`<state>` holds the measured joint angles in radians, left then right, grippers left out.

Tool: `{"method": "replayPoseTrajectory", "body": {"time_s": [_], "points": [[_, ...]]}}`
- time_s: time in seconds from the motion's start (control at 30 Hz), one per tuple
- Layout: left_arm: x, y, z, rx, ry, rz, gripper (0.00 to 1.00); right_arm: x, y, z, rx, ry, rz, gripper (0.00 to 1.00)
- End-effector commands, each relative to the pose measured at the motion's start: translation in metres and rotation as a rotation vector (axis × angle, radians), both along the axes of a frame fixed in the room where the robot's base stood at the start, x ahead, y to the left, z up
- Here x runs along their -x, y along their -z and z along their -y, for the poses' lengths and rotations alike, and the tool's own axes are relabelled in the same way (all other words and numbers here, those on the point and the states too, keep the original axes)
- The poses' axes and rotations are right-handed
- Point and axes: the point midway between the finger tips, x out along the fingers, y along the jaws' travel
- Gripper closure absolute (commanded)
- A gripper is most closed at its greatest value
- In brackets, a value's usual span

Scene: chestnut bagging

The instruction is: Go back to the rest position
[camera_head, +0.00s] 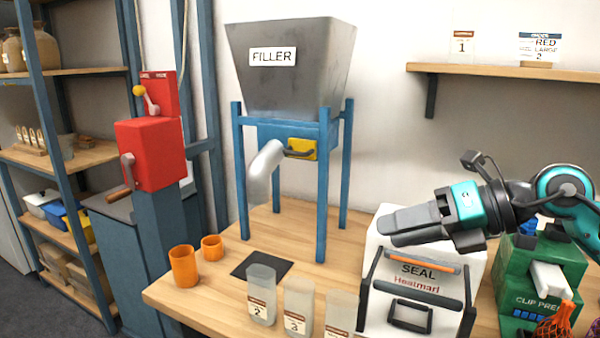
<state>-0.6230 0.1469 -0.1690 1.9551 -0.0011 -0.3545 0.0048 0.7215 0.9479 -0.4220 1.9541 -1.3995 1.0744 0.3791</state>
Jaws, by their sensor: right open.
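My right gripper (388,226) comes in from the right and hangs in the air above the white heat sealer marked SEAL (393,290). Its grey fingers point left and are seen from the side. They are open, with nothing visible between them. The wrist behind them hides part of the wall and the top of the green clip press (548,270). My left gripper is out of view.
A blue-legged FILLER hopper (290,65) stands on the wooden table with a black mat (262,264) before it. Orange cups (184,267) and several clear labelled cups (262,295) stand near the front. A red crank machine (150,150) is left. A wall shelf (500,71) is above right.

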Motion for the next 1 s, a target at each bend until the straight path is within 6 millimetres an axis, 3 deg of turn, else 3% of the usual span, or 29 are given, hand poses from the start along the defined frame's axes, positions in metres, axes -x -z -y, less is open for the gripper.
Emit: {"method": "replayPoseTrajectory", "body": {"time_s": [0.03,0.1,0.2,0.33,0.47,0.57,0.67,0.77,0.87,1.0], "points": [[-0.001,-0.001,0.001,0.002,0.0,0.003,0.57,0.006,-0.003,-0.022,-0.134,-0.024,-0.001,0.5],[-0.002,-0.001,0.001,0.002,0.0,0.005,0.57,0.012,-0.014,-0.044,-0.329,-0.027,0.0,0.5],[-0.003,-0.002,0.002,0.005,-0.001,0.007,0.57,0.017,-0.033,-0.06,-0.607,0.013,-0.02,0.5],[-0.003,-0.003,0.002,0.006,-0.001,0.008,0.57,0.014,-0.048,-0.056,-0.95,0.143,-0.081,0.5],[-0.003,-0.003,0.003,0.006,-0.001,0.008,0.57,0.004,-0.041,-0.031,-1.254,0.358,-0.183,0.5],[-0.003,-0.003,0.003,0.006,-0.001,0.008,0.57,-0.004,-0.018,-0.004,-1.445,0.574,-0.285,0.5],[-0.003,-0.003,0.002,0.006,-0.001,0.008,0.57,-0.005,0.023,0.023,-1.591,0.83,-0.409,0.5],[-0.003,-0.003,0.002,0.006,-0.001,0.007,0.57,0.005,0.076,0.046,-1.68,1.113,-0.555,0.5],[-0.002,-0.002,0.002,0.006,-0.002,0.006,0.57,0.029,0.136,0.06,-1.706,1.415,-0.72,0.5],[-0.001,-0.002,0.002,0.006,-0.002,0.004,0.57,0.082,0.209,0.065,-1.641,1.798,-0.952,0.5]]}}
